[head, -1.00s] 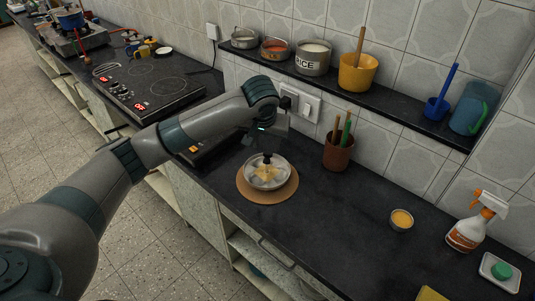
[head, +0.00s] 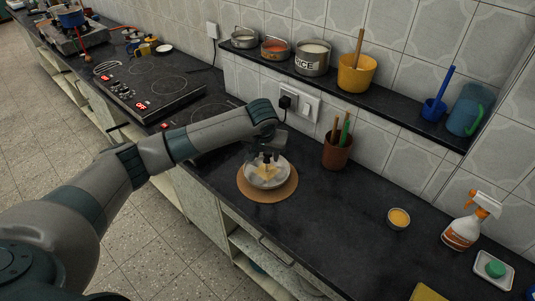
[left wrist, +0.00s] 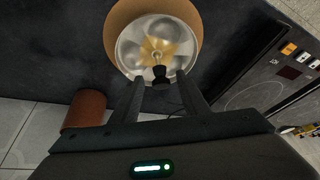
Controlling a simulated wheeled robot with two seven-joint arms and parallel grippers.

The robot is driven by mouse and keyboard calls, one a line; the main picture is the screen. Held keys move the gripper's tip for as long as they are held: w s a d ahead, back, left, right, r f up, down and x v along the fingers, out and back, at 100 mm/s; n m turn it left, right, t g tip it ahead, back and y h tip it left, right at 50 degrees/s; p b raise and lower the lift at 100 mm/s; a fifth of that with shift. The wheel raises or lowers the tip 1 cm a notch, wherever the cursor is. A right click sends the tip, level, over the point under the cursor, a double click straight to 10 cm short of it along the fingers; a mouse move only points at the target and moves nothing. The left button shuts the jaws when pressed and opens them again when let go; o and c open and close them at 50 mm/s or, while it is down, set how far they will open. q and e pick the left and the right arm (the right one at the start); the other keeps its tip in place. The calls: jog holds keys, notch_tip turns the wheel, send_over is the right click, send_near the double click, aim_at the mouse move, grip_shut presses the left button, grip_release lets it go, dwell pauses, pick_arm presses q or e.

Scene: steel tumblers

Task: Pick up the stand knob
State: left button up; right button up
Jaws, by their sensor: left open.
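The stand knob (left wrist: 160,78) is a small black knob on top of a post that rises from the middle of a round, shiny metal stand (head: 283,175). The stand sits on a round tan mat (head: 283,193) on the dark counter. My left gripper (head: 266,157) is open above the stand, pointing down. In the left wrist view, my left gripper's fingers (left wrist: 160,88) reach up on either side of the knob, with gaps visible. In the head view the gripper partly hides the knob. My right gripper is not in view.
A brown utensil cup (head: 337,152) stands on the counter to the right of the mat, near the wall. A small yellow-filled bowl (head: 398,218) and a spray bottle (head: 461,234) are farther right. A shelf (head: 400,110) with pots runs above the counter.

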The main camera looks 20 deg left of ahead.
pick_arm(q)
jog(key=shift+x, duration=1.35)
jog(key=shift+s, duration=0.1)
jog(key=shift+c, duration=0.2)
grip_shut()
jog(key=shift+r, duration=0.1)
jog(key=shift+r, duration=0.45)
jog(key=r+b, duration=0.1)
jog(key=d+r+b, duration=0.1)
jog(key=r, duration=0.1)
jog(key=shift+r, duration=0.1)
jog(key=s+d+r+b, duration=0.2)
jog(key=d+r, duration=0.4)
jog(key=d, duration=0.4)
jog(key=shift+d+r+b, duration=0.3)
jog(key=shift+r+b, duration=0.1)
jog(key=shift+b, duration=0.2)
